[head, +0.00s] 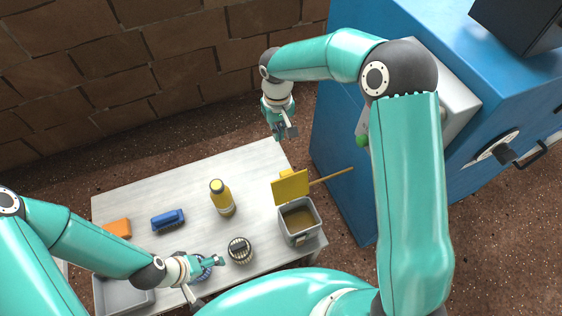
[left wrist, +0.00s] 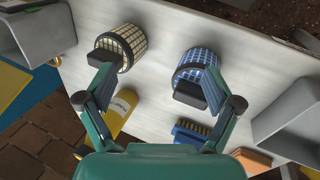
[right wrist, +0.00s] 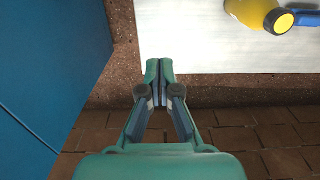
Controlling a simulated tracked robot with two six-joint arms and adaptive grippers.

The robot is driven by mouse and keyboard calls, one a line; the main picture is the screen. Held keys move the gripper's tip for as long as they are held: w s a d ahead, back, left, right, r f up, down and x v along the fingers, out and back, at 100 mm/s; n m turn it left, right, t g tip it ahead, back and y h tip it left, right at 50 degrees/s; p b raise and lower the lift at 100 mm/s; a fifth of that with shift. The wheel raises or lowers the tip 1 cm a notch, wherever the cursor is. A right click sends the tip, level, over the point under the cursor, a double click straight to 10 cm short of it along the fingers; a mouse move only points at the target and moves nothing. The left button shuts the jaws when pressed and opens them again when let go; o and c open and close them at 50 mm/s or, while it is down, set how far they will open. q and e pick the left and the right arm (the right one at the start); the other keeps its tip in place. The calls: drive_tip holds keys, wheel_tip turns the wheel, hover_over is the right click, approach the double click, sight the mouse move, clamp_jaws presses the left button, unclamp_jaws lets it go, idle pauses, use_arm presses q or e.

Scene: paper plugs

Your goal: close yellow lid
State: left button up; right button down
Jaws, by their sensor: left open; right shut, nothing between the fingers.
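The yellow lid (head: 291,186) stands open, tilted up at the back edge of a grey box (head: 300,238) on the table's right end. The box's open top shows a yellow-brown inside. The lid (left wrist: 14,88) and box (left wrist: 42,28) also show partly in the left wrist view. My right gripper (head: 287,131) is shut and empty, beyond the table's far edge, behind and apart from the lid; its shut tips (right wrist: 160,70) show in the right wrist view. My left gripper (head: 217,261) is open and empty above the cream-grid cylinder (left wrist: 124,46) and blue-grid cylinder (left wrist: 199,66).
A wooden stick (head: 332,177) juts right from beside the lid. A yellow bottle (head: 222,198), blue brush (head: 168,220), orange block (head: 118,228) and grey tray (head: 122,296) are on the table (head: 155,190). A big blue machine (head: 340,150) stands to the right.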

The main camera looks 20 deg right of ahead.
sight(289, 185)
wheel_tip(289, 185, down, 11)
drive_tip(key=b, duration=0.1)
drive_tip(key=shift+s+d+r, duration=0.15)
drive_tip(key=shift+s+r, duration=0.2)
drive_tip(key=shift+s, duration=0.35)
drive_tip(key=shift+s+d+r, duration=0.2)
drive_tip(key=shift+s+r, duration=0.1)
drive_tip(key=shift+s, duration=0.45)
drive_tip(key=shift+s+d+r, duration=0.15)
drive_tip(key=shift+s+r, duration=0.2)
drive_tip(key=shift+s, duration=0.35)
